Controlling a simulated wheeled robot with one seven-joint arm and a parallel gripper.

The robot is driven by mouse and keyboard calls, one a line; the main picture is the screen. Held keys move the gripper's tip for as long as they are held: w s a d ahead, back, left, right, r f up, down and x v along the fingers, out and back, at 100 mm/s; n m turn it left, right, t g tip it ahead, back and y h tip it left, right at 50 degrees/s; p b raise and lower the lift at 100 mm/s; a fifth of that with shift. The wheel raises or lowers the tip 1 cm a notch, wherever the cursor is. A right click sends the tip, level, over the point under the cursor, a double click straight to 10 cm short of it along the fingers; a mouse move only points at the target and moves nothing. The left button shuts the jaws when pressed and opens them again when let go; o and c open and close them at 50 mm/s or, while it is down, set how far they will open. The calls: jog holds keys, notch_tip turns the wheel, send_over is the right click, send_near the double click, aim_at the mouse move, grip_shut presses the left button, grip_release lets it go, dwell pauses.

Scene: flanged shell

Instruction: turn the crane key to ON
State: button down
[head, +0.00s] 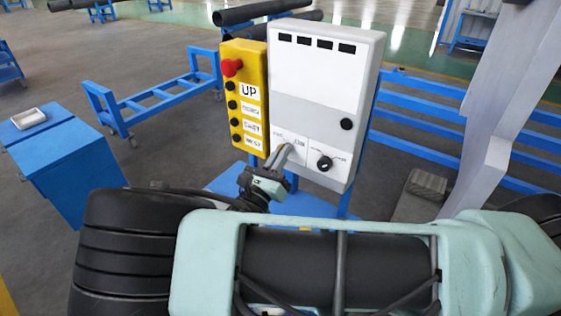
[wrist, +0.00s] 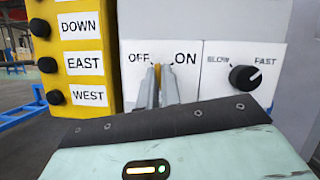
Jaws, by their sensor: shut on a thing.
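The white control box (head: 318,75) stands upright with a lower panel marked OFF and ON. The crane key shows as a thin orange-yellow sliver (wrist: 157,74) between my fingers, below and between the OFF label (wrist: 139,57) and the ON label (wrist: 185,58). It looks about upright; most of it is hidden by the fingers. My gripper (head: 282,153) reaches the lower panel and is shut on the key. Its two grey fingers (wrist: 158,82) stand on either side of the key in the wrist view.
A SLOW–FAST knob (wrist: 244,77) sits right of the key. A yellow pendant (head: 243,95) with a red button (head: 231,67) and black buttons hangs close on the left. Blue rails (head: 425,95) stand behind. A blue cabinet (head: 60,165) stands at the left.

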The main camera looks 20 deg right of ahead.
jog(key=m+g+h+b, duration=0.1)
jog(key=m+g, duration=0.1)
jog(key=m, duration=0.3)
jog(key=m+g+h+b, duration=0.1)
jog(key=m+g+b, duration=0.1)
jog(key=m, duration=0.3)
jog(key=m+g+b, duration=0.2)
jog(key=m+g, duration=0.1)
jog(key=m, duration=0.3)
jog(key=shift+w+a+h, duration=0.2)
jog(key=shift+h, duration=0.2)
jog(key=shift+m+g+b, duration=0.3)
jog(key=shift+g, duration=0.1)
jog(key=c, duration=1.6)
grip_release()
jog(key=b+v, duration=0.5)
jog(key=v, duration=1.2)
jog(key=shift+a+b, duration=0.2)
jog(key=shift+b, duration=0.1)
